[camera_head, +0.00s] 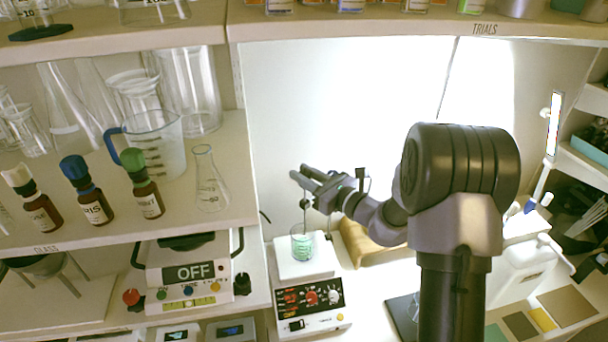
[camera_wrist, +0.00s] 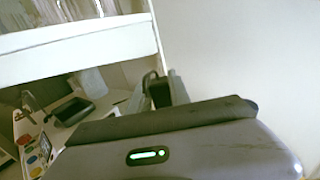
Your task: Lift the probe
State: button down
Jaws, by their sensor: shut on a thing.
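My gripper (camera_head: 303,178) is above the hotplate in the head view, its fingers pointing left. It is shut on the probe (camera_head: 305,204), a thin dark rod with a small dark knob, which hangs below the fingers.
Left are a glassware shelf (camera_head: 215,215) with bottles, a blue-handled jug (camera_head: 155,145) and an Erlenmeyer flask (camera_head: 208,185). Below is a device reading OFF (camera_head: 190,272). A tan folded item (camera_head: 370,243) lies right of the hotplate, and a white container (camera_head: 525,265) stands farther right.

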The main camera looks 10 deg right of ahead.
notch_tip(320, 180, up, 5)
jog(key=p, duration=0.3)
jog(key=shift+r, duration=0.15)
jog(key=shift+w, duration=0.1)
jog(key=c, duration=1.2)
grip_release()
jog(key=shift+s+d, duration=0.2)
jog(key=shift+s, duration=0.15)
jog(key=v, duration=1.6)
jog(key=shift+s+d, duration=0.2)
jog(key=shift+s, duration=0.15)
